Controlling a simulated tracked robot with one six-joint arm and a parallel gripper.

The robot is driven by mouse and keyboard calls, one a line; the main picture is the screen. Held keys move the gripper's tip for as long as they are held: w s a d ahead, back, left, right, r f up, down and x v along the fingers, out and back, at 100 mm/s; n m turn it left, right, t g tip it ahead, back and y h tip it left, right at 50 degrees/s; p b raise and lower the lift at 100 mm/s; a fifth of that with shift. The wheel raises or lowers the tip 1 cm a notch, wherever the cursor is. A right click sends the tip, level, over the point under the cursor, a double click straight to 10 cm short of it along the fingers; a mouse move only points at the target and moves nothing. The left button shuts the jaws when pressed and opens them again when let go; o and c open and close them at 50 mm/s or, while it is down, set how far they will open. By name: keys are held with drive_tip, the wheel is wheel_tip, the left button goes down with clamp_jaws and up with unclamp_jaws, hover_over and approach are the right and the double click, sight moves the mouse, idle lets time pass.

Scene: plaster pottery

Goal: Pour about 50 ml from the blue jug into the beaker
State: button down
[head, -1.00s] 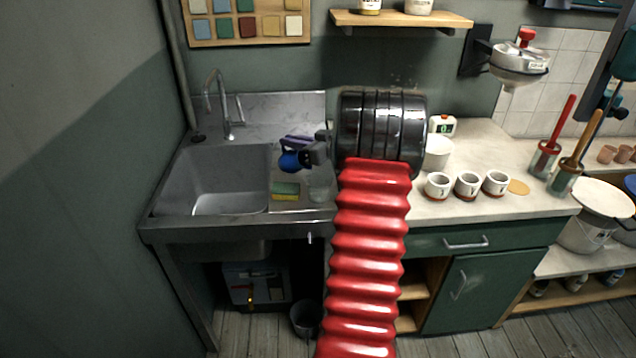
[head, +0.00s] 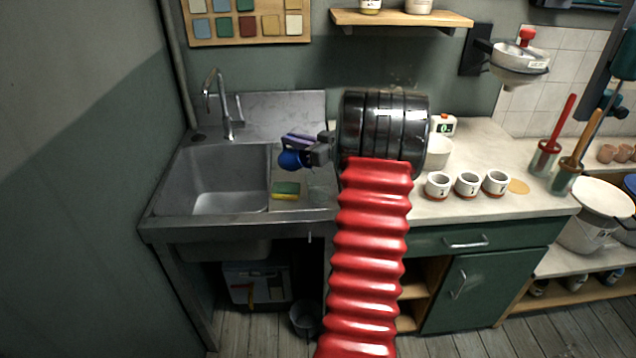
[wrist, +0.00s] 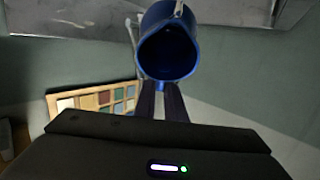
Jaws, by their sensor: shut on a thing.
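The blue jug (head: 290,160) is held in the air over the right part of the sink unit. My gripper (head: 313,152) is shut on it from the right. In the wrist view the jug (wrist: 168,28) sits at the ends of my gripper's fingers (wrist: 163,98), its dark round mouth facing the camera. I cannot see any liquid inside it or tell its exact tilt. A clear glass beaker (head: 320,187) stands faintly visible on the drainboard, below and right of the jug. My arm is close beside it, and its level cannot be read.
A green and yellow sponge (head: 286,190) lies on the drainboard left of the beaker. The sink basin (head: 225,180) and tap (head: 222,105) are further left. Three white cups (head: 467,184) and a small display unit (head: 443,125) stand on the counter to the right.

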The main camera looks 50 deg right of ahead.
drive_tip(key=shift+s+r, duration=0.1)
idle(0.3)
drive_tip(key=shift+w+f+g, duration=0.3)
drive_tip(key=shift+w+g, duration=0.3)
drive_tip(key=shift+g, duration=0.1)
drive_tip(key=shift+w+r+g, duration=0.15)
drive_tip(key=shift+w+g, duration=0.2)
drive_tip(key=shift+g, duration=0.35)
drive_tip(key=shift+w+f+g, duration=0.15)
drive_tip(key=shift+f+g, duration=0.1)
drive_tip(key=shift+g, duration=0.05)
drive_tip(key=shift+w+f, duration=0.1)
drive_tip(key=shift+w, duration=0.05)
drive_tip(key=shift+w+f+g, duration=0.35)
drive_tip(key=shift+g, duration=0.25)
drive_tip(key=shift+w+r+g, duration=0.1)
drive_tip(key=shift+w+g, duration=0.8)
drive_tip(key=shift+w, duration=0.15)
drive_tip(key=shift+w+f+g+b, duration=0.2)
drive_tip(key=shift+w+g+b, duration=0.05)
drive_tip(key=shift+g+b, duration=0.1)
